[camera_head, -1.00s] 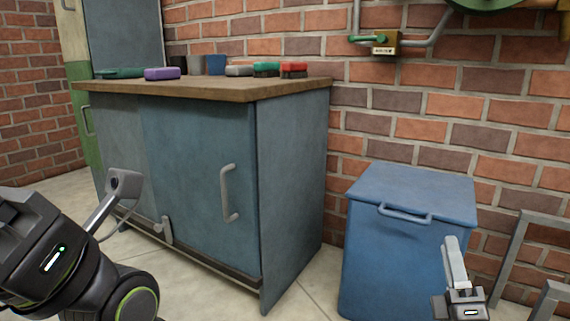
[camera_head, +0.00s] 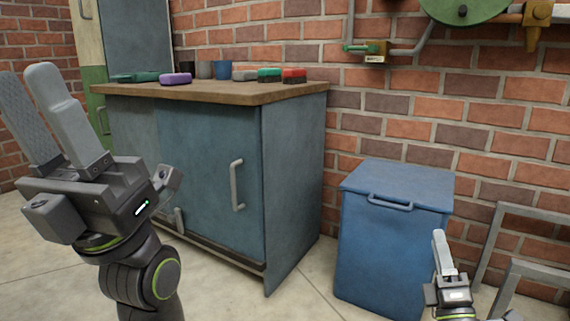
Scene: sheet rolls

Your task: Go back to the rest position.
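My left gripper (camera_head: 26,74) is at the left edge of the head view, large and close to the camera. Its two pale grey fingers point up, with a gap between them, and nothing is held there. It is in front of the left part of the blue cabinet (camera_head: 210,170). My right gripper (camera_head: 439,240) is at the lower right, pointing up, in front of the blue bin's right edge. One pale finger shows; the other is hidden or overlapped, so its opening cannot be told. I see nothing held in it.
The blue bin (camera_head: 385,245) with a closed lid stands right of the cabinet. The wooden countertop (camera_head: 225,95) carries a purple block (camera_head: 175,79), a red block (camera_head: 294,75) and several other items. A grey metal frame (camera_head: 490,245) stands at the right. Pale floor is clear between cabinet and bin.

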